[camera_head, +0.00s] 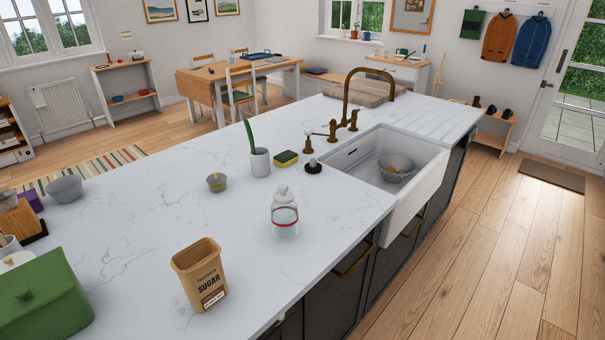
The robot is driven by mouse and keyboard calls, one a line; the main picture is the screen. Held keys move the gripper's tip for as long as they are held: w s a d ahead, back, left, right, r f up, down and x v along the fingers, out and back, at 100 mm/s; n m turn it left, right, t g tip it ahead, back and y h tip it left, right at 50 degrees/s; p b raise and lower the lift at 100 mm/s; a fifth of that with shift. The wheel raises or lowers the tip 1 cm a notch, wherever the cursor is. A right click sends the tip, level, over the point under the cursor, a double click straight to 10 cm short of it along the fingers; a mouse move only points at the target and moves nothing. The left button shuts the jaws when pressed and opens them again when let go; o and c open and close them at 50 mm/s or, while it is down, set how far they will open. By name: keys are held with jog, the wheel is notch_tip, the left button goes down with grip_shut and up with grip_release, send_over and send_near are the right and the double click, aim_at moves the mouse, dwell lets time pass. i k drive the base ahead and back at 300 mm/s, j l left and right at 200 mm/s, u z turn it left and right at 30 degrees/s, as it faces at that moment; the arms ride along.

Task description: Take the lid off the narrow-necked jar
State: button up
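A narrow-necked glass jar (285,222) stands upright on the white marble counter, right of the picture's middle front. It is clear, with a red band around its body. A pale lid (283,194) with a small knob sits on its top. My gripper is not in this view, so I cannot see where it is relative to the jar.
A sugar box (201,275) stands front left of the jar, and a green bread bin (42,302) farther left. A white sink (400,175) with a colander (395,168) lies to the right. Counter around the jar is clear.

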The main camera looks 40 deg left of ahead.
aim_at(282, 195)
jog(key=i+u, duration=0.3)
jog(key=i, duration=0.3)
jog(key=i+l+u, duration=0.3)
jog(key=i, duration=0.3)
jog(key=i+j+u, duration=0.15)
jog(key=u, duration=0.3)
jog(key=i+u, duration=0.3)
jog(key=u, duration=0.2)
jog(key=i+u, duration=0.25)
jog(key=u, duration=0.2)
jog(key=i+l+u, duration=0.1)
jog(key=u, duration=1.3)
jog(key=i+l+u, duration=0.1)
jog(key=u, duration=0.85)
jog(key=l+u, duration=0.1)
jog(key=u, duration=0.8)
jog(key=l+u, duration=0.1)
jog(key=u, duration=0.85)
